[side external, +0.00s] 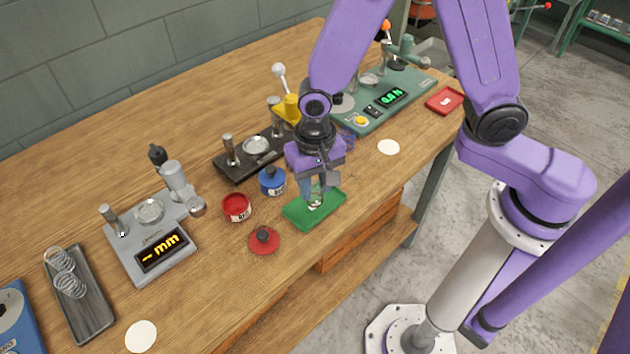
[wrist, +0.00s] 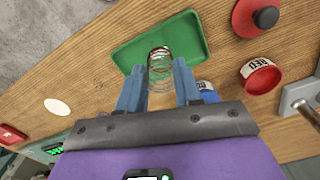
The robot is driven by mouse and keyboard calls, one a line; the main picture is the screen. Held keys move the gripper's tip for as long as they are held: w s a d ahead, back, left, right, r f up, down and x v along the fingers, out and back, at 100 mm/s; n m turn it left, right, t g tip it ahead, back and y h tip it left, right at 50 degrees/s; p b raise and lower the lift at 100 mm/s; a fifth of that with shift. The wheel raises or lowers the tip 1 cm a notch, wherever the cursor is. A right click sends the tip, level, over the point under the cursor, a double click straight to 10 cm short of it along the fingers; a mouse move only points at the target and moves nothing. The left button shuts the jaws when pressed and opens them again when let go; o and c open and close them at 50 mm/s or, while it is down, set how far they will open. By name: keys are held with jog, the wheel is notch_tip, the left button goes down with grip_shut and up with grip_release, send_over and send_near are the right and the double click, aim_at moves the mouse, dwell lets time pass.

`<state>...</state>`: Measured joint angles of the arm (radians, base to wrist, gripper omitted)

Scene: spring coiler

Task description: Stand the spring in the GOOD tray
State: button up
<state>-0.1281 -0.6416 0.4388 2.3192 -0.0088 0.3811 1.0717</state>
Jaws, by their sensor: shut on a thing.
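The spring (wrist: 160,72) is a silver wire coil with a reddish band at its far end. My gripper (wrist: 159,85) is shut on it, with one blue-grey finger on each side. In the wrist view the spring's far end lies over the green tray (wrist: 125,55). In the side view the tray (side external: 300,216) is on the bench near the front edge, and my gripper (side external: 317,195) is low over it with the spring upright between the fingers. I cannot tell whether the spring touches the tray floor. No GOOD label is readable on the tray.
A grey gauge (side external: 150,240) and a dark tray (side external: 80,310) with springs are further left. A small red tray (side external: 445,100) is at right.

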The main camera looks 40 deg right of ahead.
jog(key=shift+f, duration=0.8)
dwell(0.6)
jog(key=o, duration=1.2)
jog(key=shift+r, duration=4.5)
